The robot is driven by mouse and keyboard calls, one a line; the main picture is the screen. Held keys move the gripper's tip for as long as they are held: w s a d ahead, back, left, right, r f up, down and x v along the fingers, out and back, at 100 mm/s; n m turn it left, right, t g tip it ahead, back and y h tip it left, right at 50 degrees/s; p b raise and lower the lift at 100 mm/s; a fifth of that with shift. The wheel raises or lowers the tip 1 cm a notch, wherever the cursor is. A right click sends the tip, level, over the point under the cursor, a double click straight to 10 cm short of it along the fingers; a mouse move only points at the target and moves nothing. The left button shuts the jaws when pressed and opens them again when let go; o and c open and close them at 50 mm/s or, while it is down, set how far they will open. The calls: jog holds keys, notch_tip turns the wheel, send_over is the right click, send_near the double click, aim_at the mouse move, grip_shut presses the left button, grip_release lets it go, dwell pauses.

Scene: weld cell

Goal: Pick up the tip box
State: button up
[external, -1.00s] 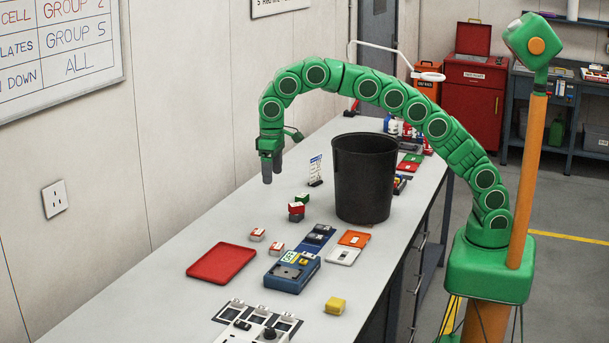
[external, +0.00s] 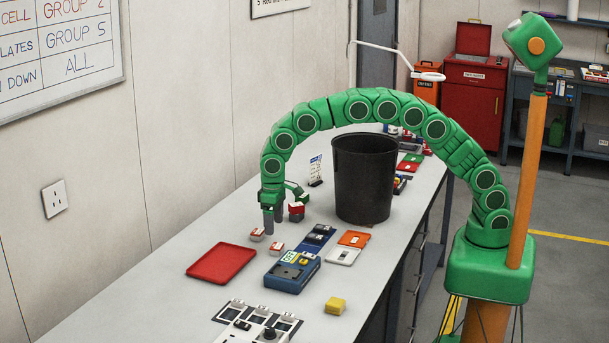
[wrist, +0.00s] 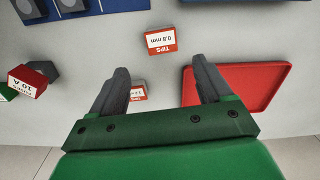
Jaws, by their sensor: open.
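Two small red-and-white tip boxes lie on the bench. One, labelled TIPS 0.8 mm, is the tip box (wrist: 160,40) just beyond my fingertips in the wrist view, and it appears as the nearer box (external: 276,248) in the external view. The second tip box (wrist: 138,92) is partly hidden by my left finger in the wrist view; its label is hard to read. It also shows in the external view (external: 257,235). My gripper (external: 273,226) is open and empty, pointing down above the bench close to both boxes. It also shows in the wrist view (wrist: 160,70).
A red tray (external: 221,263) lies beside the boxes. A stack of small boxes (external: 296,213) is close to my gripper; one reads 10 A in the wrist view (wrist: 28,80). A blue device (external: 292,272) and a tall black bin (external: 362,180) stand on the bench.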

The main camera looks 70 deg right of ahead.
aim_at(275, 245)
jog(key=shift+s+a+f, duration=0.1)
jog(key=shift+f, duration=1.95)
jog(key=shift+a+f, duration=0.1)
jog(key=shift+f, duration=1.9)
jog(key=c, duration=1.2)
